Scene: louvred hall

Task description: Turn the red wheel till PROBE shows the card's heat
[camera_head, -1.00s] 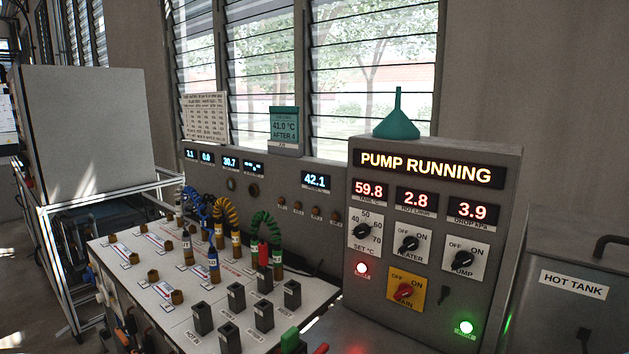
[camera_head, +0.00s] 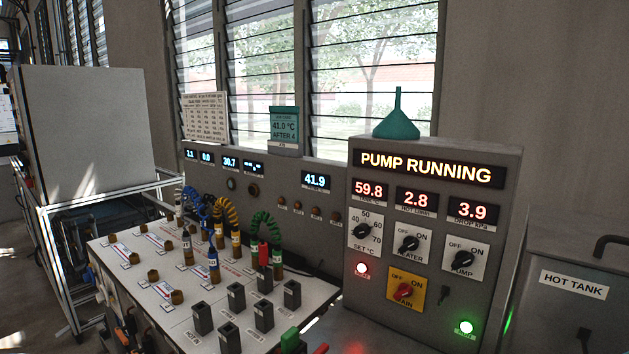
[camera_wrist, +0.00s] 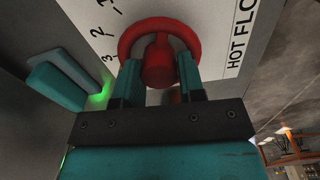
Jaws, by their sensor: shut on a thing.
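The red wheel (camera_wrist: 127,40) fills the top middle of the wrist view, on a white plate (camera_wrist: 100,15) with numbers at its left and HOT FLO... lettering at its right. My gripper (camera_wrist: 159,82) has its two teal fingers closed on the wheel's red middle part. In the head view the PROBE display (camera_head: 316,180), whose small label is unreadable, shows 41.9. The card (camera_head: 284,129) on the window sill reads 41.0 °C and AFTER 4. The wheel and my gripper are not visible in the head view.
The grey panel (camera_head: 430,170) reads PUMP RUNNING, 59.8, 2.8 and 3.9, with a teal funnel (camera_head: 397,122) on top. Hoses and black blocks stand on the white bench (camera_head: 130,262). The hot tank (camera_head: 570,265) is at the right.

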